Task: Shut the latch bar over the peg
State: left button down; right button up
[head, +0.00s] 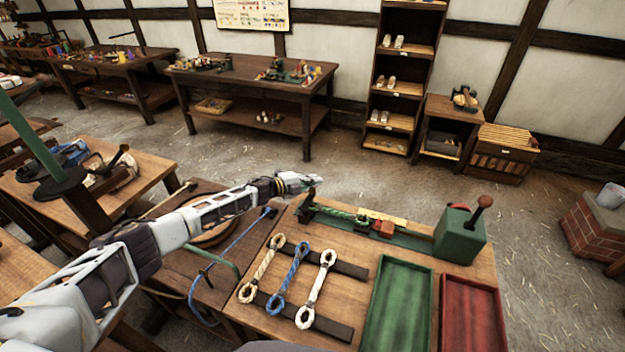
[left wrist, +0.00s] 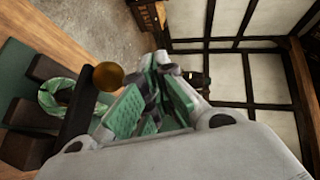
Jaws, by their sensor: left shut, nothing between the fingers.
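A long green fixture (head: 410,238) lies along the far side of the near bench, with a green rope (head: 340,214) on it. At its left end stands a dark post (head: 304,207). In the left wrist view a dark bar (left wrist: 78,118) with a brass ball (left wrist: 108,76) at its end passes beside the rope's looped eye (left wrist: 47,97), between dark blocks. I cannot tell whether the bar lies over the peg, which is not clearly visible. My left gripper (head: 312,182) is shut and empty, just beyond the post; its fingers (left wrist: 152,103) are near the ball. My right gripper is out of view.
A green box (head: 459,235) with a wooden-knobbed lever stands at the fixture's right end. A red block (head: 384,228) sits mid-fixture. Three looped ropes (head: 288,275) lie on dark strips. A green tray (head: 398,305) and a red tray (head: 470,315) are at the near right.

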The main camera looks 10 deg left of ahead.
pick_arm(q)
jog(key=shift+w+f+g+p, duration=0.15)
jog(key=shift+w+g+p, duration=0.15)
jog(key=shift+p, duration=0.25)
dwell(0.4)
jog(key=shift+a+r+p, duration=0.25)
jog(key=shift+r+p, duration=0.1)
jog(key=a+r+p, duration=0.3)
jog(key=a+r, duration=0.2)
jog(key=r, duration=0.2)
jog(key=shift+w+r, duration=0.25)
jog(key=shift+w, duration=0.15)
dwell(0.3)
